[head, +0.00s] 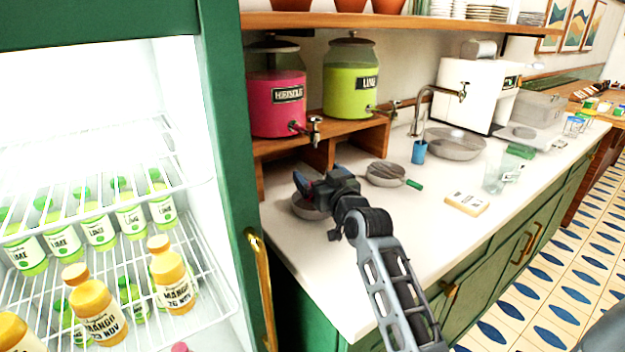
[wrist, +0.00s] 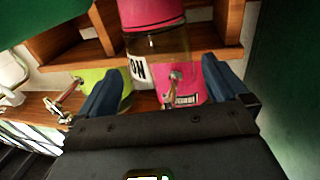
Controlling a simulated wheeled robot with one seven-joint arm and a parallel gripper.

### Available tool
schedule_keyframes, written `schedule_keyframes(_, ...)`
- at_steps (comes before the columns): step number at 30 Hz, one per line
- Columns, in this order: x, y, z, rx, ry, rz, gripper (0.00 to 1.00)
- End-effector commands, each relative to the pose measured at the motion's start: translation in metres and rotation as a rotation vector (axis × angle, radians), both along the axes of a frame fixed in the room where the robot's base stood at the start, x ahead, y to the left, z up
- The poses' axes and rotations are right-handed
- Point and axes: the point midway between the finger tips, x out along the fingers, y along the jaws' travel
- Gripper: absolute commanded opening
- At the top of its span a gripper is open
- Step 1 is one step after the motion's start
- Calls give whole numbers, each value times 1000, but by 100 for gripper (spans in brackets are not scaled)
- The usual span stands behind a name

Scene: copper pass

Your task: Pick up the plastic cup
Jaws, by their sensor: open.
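A clear cup (wrist: 152,28) with pink contents and a white label shows in the wrist view, which looks upside down. It lies between the two dark blue fingers of my gripper (wrist: 155,66), with room on both sides. In the head view my gripper (head: 308,186) is low over the left end of the counter, in front of the pink dispenser (head: 276,98). A reddish patch shows between its fingers there; the rest of the cup is hidden. My gripper is open. Another clear, labelled cup (head: 494,179) stands farther right on the counter.
A shallow metal bowl (head: 308,210) sits below my gripper. A green-handled pan (head: 384,175), a blue cup (head: 419,152) and a sponge-like block (head: 466,204) are to the right. The lime dispenser (head: 349,82) stands on the wooden stand. The lit fridge with bottles (head: 172,282) is left.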

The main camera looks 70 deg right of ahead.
Motion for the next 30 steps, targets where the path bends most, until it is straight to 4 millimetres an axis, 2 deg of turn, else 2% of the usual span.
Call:
schedule_keyframes(1, 7, -5, 7, -1, -1, 0, 100)
schedule_keyframes(7, 26, -21, 5, 0, 0, 0, 100)
schedule_keyframes(16, 29, -23, 3, 0, 0, 1, 100)
schedule_keyframes(30, 29, -23, 3, 1, -1, 1, 55)
